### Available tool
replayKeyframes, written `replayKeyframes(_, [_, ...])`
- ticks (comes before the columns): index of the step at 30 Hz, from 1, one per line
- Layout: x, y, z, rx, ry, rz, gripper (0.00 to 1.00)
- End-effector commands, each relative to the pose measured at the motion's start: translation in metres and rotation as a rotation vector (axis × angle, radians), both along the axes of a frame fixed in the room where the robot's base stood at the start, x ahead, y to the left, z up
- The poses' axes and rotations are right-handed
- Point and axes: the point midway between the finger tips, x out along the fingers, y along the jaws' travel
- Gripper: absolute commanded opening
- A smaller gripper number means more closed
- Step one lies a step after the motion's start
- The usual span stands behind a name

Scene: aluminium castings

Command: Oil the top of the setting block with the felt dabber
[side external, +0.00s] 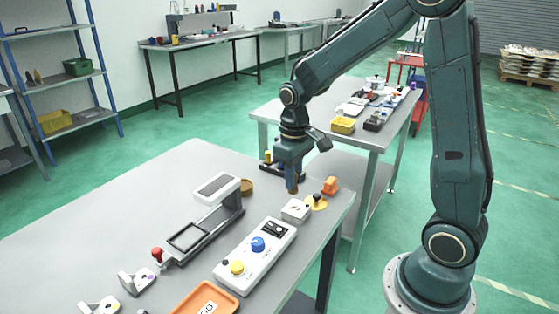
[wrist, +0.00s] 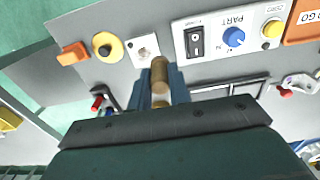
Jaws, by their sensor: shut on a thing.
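My gripper (side external: 291,175) is shut on the felt dabber (side external: 292,188), a short brown cylinder that points down. In the wrist view the dabber (wrist: 160,72) stands between the blue-grey fingers (wrist: 161,90). The setting block (side external: 295,211), a small light grey block with a small mark on its top, lies on the table just below the dabber. In the wrist view the block (wrist: 144,47) shows just beyond the dabber's tip. The dabber appears to be above the block; I cannot tell whether they touch.
A yellow disc with a black knob (side external: 316,203) and an orange block (side external: 330,186) lie close right of the setting block. A control box (side external: 255,255) with blue and yellow knobs lies in front. A gauge stand (side external: 215,215) and orange tray (side external: 205,300) lie left and nearer.

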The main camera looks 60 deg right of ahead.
Motion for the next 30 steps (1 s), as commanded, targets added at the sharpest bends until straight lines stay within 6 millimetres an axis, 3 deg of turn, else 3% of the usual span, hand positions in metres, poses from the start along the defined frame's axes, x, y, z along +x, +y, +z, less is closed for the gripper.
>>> replayKeyframes(25, [-0.001, 0.0, -0.077, 0.001, 0.005, 0.0, 0.0])
replayKeyframes(30, [0.0, -0.017, -0.074, 0.0, 0.001, -0.004, 0.0])
